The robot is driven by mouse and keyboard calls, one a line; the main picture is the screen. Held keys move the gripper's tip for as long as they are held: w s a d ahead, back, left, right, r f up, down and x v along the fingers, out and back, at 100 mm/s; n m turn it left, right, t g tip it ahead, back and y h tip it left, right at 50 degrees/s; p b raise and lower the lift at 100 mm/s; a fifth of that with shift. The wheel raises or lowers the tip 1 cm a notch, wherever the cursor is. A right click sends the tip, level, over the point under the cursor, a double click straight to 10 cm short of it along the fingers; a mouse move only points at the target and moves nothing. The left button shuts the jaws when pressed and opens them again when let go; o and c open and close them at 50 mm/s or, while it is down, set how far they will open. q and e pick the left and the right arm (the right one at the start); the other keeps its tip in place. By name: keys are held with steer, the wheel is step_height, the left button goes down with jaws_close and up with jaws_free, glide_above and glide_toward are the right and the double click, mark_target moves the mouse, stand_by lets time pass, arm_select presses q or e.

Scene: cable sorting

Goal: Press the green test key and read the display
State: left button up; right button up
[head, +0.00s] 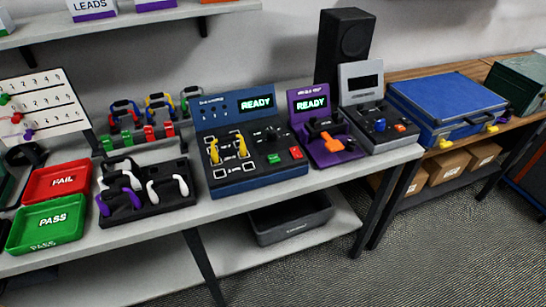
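The blue test unit (240,185) stands on the grey bench. Its green key (274,159) is on the sloped front panel, left of a red key (296,153). Its display (257,102) is lit and reads READY. Two yellow connector pieces (242,146) sit on the left of its panel. A purple unit (337,157) stands to its right, with its own display (311,103) also reading READY. Neither of my grippers is in view, and nothing covers the green key.
Green PASS (68,235) and red FAIL (72,193) trays lie at the left. A black tray (150,212) holds several white and purple cables. A grey unit (395,140), black speaker (343,45) and blue case (440,98) stand to the right. A dark bin (292,224) sits below.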

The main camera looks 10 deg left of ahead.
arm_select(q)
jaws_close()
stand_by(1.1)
